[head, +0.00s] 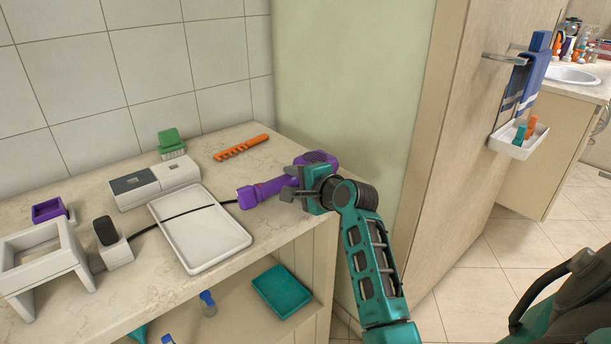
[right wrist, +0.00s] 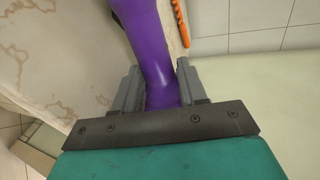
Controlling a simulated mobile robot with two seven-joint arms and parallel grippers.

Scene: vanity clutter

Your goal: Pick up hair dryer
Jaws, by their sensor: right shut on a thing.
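I cannot tell whether the dryer is touching the counter. My left gripper is not in view.
A white tray (head: 231,239) lies left of the dryer, with the cord across it. An orange comb (head: 240,147), a green brush (head: 171,141) and a white box (head: 180,173) are behind. A teal tray (head: 282,290) is on the shelf below. A wall stands close behind the counter's right end.

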